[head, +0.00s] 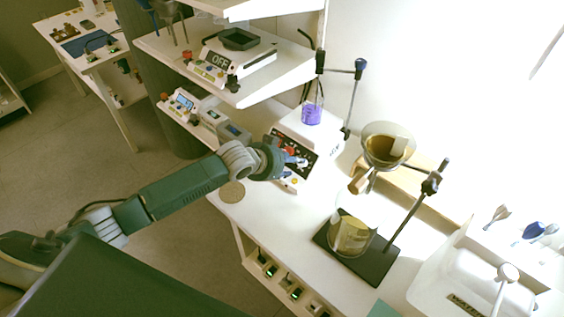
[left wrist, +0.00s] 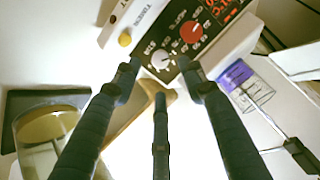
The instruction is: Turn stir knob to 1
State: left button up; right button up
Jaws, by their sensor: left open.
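The white hotplate stirrer (head: 330,140) stands on the bench with a black control panel, which my left gripper partly covers in the head view. In the left wrist view the panel (left wrist: 181,21) appears upside down. It carries a white knob (left wrist: 161,59), with lettering beside it that looks like "STIR", and a red knob (left wrist: 191,31). My left gripper (head: 297,160) is close in front of the panel. In the left wrist view the left gripper (left wrist: 159,77) has its fingers spread, with the white knob just beyond the tips; contact cannot be told. The knob's setting is not readable.
A beaker of purple liquid (head: 312,114) sits on the stirrer beside a stand.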

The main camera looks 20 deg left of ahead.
pick_arm(q)
jog(key=v, duration=0.5)
jog(key=shift+s, duration=0.15)
